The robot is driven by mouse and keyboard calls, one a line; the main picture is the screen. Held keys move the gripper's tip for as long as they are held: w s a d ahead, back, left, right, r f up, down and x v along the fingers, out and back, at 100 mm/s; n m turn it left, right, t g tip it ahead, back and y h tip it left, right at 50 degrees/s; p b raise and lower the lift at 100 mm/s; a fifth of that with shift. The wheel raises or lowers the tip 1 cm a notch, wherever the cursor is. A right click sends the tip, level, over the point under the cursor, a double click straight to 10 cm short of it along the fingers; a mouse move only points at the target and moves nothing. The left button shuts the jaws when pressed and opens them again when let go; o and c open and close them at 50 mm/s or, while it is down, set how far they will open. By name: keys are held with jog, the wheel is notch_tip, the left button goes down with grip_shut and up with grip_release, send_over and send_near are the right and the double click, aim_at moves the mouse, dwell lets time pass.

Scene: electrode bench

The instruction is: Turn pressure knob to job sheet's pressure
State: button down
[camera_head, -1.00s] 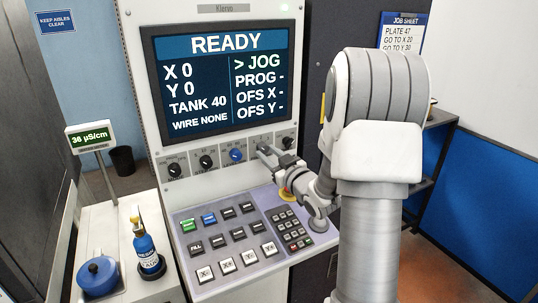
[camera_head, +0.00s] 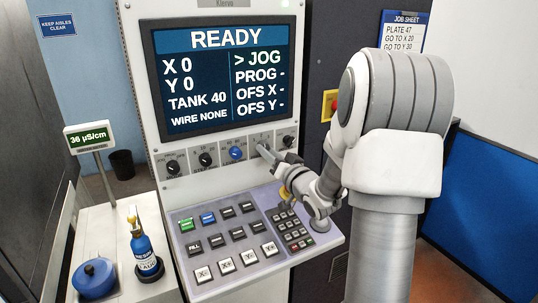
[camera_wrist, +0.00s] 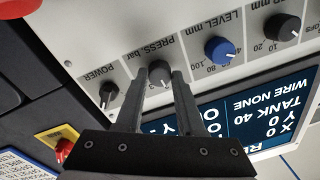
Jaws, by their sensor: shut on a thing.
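The pressure knob (camera_wrist: 160,74), dark grey and labelled "PRESS. bar", shows upside down in the wrist view. My gripper (camera_wrist: 161,74) is shut on it, one finger on each side. In the head view my gripper (camera_head: 266,150) reaches the knob row from the right and hides this knob. Its pointer and setting are hard to read. The job sheet (camera_head: 404,32) hangs at the upper right. It reads PLATE 47, GO TO X 20, GO TO Y 30; my arm covers anything below, and no pressure line shows.
The blue level knob (camera_wrist: 220,50) and the power knob (camera_wrist: 108,92) flank the pressure knob closely. The screen (camera_head: 226,75) reads READY and TANK 40. A keypad panel (camera_head: 215,284) slopes out below my gripper. A red button (camera_wrist: 64,147) sits on a yellow plate.

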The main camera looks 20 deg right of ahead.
jog(key=shift+m, duration=0.5)
jog(key=c, duration=0.5)
grip_release()
jog(key=s+b, duration=0.1)
jog(key=s, duration=0.4)
jog(key=s+b, duration=0.2)
jog(key=s, duration=0.3)
jog(key=s+d+f+b, duration=0.1)
jog(key=s+b, duration=0.1)
jog(key=s, duration=0.3)
jog(key=shift+s, duration=0.15)
